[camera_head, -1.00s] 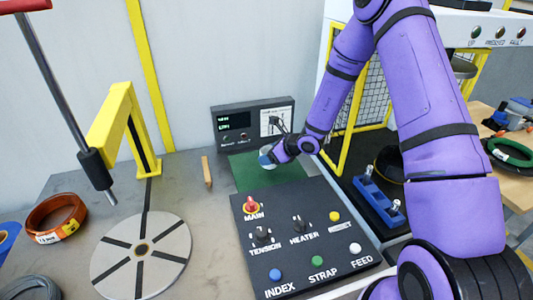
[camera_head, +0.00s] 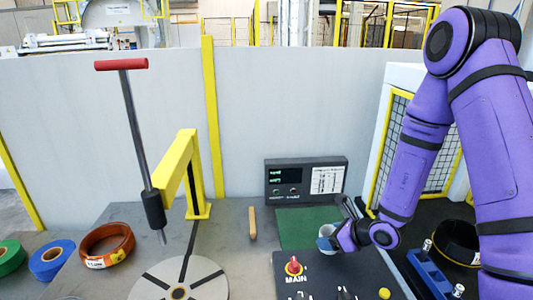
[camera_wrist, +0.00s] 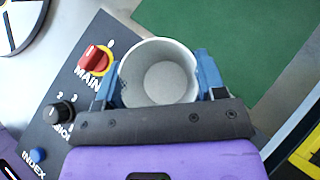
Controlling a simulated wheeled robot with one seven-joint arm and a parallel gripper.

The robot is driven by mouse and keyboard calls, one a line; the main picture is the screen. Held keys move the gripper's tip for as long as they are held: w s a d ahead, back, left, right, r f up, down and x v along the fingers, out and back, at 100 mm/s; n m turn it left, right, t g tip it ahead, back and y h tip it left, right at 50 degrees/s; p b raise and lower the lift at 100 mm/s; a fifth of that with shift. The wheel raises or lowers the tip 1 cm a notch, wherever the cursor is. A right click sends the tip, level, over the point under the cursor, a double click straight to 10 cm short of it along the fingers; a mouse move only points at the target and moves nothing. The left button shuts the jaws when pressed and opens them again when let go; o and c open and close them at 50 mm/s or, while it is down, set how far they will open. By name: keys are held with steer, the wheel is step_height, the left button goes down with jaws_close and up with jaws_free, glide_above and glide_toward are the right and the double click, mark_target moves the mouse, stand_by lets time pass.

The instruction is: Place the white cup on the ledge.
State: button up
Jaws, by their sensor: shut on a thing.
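The white cup (camera_head: 325,231) is in my gripper (camera_head: 328,240), in front of the right part of the green mat in the head view. In the wrist view, the cup (camera_wrist: 160,75) shows its open mouth and empty inside. The blue fingers of my gripper (camera_wrist: 158,84) are on opposite sides of it, shut on it. I cannot tell for certain which surface is the ledge.
The dark control panel (camera_head: 310,272) with knobs is in front of the green mat (camera_head: 300,226). A display box (camera_head: 306,180) stands behind the mat. A yellow post (camera_head: 188,175), wooden stick (camera_head: 252,223) and round plate (camera_head: 205,285) are left. A blue block (camera_head: 428,272) is right.

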step_height(320, 180, up, 7)
steer(key=w+d+r+m+t+h, duration=0.1)
steer(key=w+d+r+m+h, duration=0.1)
steer(key=w, duration=0.5)
steer(key=w+d+r+m+t+h, duration=0.1)
steer(key=w+d+r+m+h, duration=0.1)
steer(key=w, duration=0.4)
steer(key=d+r+m, duration=0.1)
steer(key=d+r, duration=0.1)
steer(key=shift+w+d+m+t, duration=0.3)
steer(key=shift+w+d+t, duration=0.05)
steer(key=shift+w+t, duration=0.05)
steer(key=shift+d, duration=0.1)
steer(key=shift+f, duration=0.1)
